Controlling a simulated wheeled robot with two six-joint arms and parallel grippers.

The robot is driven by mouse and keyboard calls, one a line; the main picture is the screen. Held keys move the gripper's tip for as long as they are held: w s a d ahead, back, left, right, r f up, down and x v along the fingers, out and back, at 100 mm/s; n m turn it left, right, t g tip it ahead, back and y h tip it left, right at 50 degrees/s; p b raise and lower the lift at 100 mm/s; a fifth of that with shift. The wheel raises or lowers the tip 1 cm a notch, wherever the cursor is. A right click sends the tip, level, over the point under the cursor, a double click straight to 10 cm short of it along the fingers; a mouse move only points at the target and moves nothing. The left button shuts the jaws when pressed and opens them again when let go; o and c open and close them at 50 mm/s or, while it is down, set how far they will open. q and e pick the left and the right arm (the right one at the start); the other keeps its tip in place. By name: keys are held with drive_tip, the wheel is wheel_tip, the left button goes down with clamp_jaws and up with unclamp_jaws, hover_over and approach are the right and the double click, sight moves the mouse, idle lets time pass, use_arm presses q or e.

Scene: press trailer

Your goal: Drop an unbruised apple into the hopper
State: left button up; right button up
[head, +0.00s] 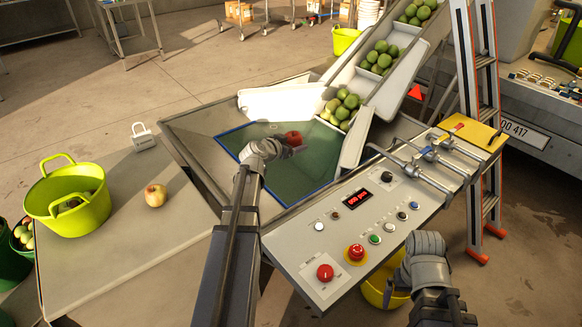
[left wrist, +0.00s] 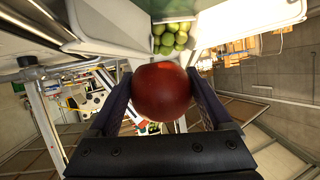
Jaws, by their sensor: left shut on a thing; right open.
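My left gripper (head: 282,151) is over the hopper (head: 190,128) and is shut on a red apple (head: 293,138). The red apple fills the space between the fingers in the left wrist view (left wrist: 162,92); the side facing the camera looks plain red, and its other sides are hidden. The hopper has a blue-edged green opening (head: 310,172) below the gripper. A yellowish apple (head: 155,195) with a reddish patch sits on the table at the left. My right gripper (head: 398,290) is open and empty, low at the right beside the control panel.
A yellow-green tub (head: 85,222) stands on the table's left. A chute with green apples (head: 383,55) rises behind. The control panel (head: 330,240) has buttons and levers. A ladder (head: 487,120) stands right.

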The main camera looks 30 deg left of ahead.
use_arm(q)
drive_tip(key=shift+s+a, duration=0.3)
drive_tip(key=shift+a, duration=0.2)
drive_tip(key=shift+s+a, duration=0.3)
drive_tip(key=shift+a, duration=0.2)
wheel_tip(320, 180, down, 6)
drive_tip(key=b, duration=0.6)
drive_tip(key=o, duration=1.3)
drive_tip(key=p+v, duration=0.3)
drive_tip(key=v, duration=0.4)
drive_tip(key=shift+s, duration=0.4)
